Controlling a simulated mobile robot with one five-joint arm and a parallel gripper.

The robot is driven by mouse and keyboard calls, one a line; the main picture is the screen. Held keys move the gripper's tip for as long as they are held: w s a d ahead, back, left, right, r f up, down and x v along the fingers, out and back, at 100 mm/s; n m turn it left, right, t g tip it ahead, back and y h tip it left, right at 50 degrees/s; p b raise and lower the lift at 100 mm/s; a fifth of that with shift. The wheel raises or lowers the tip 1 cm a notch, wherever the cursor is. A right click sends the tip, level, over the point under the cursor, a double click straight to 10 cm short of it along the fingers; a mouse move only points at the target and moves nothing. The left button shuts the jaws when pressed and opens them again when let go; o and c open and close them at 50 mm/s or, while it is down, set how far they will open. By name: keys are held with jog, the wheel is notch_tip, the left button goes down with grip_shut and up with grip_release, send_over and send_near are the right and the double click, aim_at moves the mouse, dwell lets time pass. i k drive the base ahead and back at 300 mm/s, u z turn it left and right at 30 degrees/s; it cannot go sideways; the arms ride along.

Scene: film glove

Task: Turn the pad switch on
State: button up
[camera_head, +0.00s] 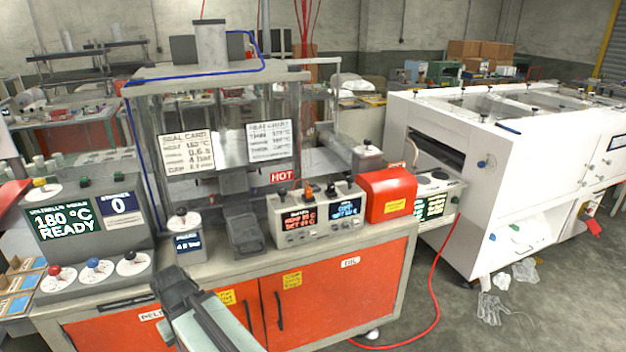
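A grey control box (316,218) stands on the bench in the middle of the view. It has a red-lettered display, a blue-lettered display, and small knobs or switches on top, one of them orange (308,193). The labels are too small to tell which one is the pad switch, or whether it is on. My gripper (170,280) is at the lower left centre, in front of the bench's front edge and to the left of the control box, apart from it. I cannot tell whether its fingers are open or shut, and nothing shows held in it.
A red box (386,194) stands right of the control box. A small gauge box (186,245) and a dark pedal-like block (245,236) stand left of it. A console reading 180 °C READY (66,222) is at far left. A red hose (436,300) crosses the floor.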

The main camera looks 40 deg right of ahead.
aim_at(350, 179)
jog(key=u, duration=0.65)
jog(key=k, duration=1.5)
jog(key=z, duration=0.75)
jog(key=i, duration=0.85)
